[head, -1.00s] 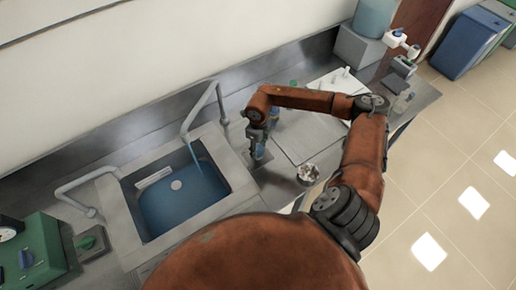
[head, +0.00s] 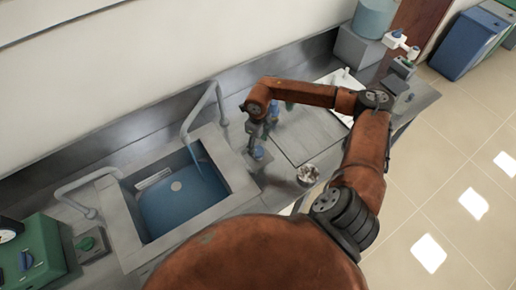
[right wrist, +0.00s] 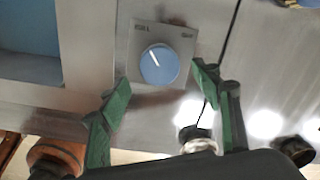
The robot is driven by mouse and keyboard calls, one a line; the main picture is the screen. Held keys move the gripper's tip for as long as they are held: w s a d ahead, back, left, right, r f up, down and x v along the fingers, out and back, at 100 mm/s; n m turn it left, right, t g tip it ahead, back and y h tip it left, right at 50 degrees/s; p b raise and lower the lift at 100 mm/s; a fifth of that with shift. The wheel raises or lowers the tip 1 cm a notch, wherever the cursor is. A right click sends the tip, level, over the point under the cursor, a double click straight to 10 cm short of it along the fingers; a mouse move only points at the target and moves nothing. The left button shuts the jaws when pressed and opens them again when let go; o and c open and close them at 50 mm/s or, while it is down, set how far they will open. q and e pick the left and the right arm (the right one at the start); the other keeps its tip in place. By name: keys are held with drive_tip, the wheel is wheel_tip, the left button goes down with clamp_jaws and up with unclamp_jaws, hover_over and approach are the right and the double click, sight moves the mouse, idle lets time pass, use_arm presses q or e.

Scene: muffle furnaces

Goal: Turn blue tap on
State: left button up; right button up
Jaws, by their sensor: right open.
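The blue tap knob (head: 257,153) sits on the counter just right of the sink. In the right wrist view the round blue knob (right wrist: 159,65) is on a square metal plate, its white pointer line tilted to the upper left. My right gripper (head: 260,136) is over the knob. In the right wrist view its green-padded fingers (right wrist: 161,76) are spread apart, one on each side of the knob and clear of it. My left gripper is not in view.
A second spout (head: 85,183) and a green knob (head: 87,243) are at the sink's left. A green device (head: 28,262) stands at the far left. A small metal fitting (head: 308,174) stands on the counter right of the blue knob.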

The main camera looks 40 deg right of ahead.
sight(258, 151)
wheel_tip(258, 151, up, 8)
idle(0.8)
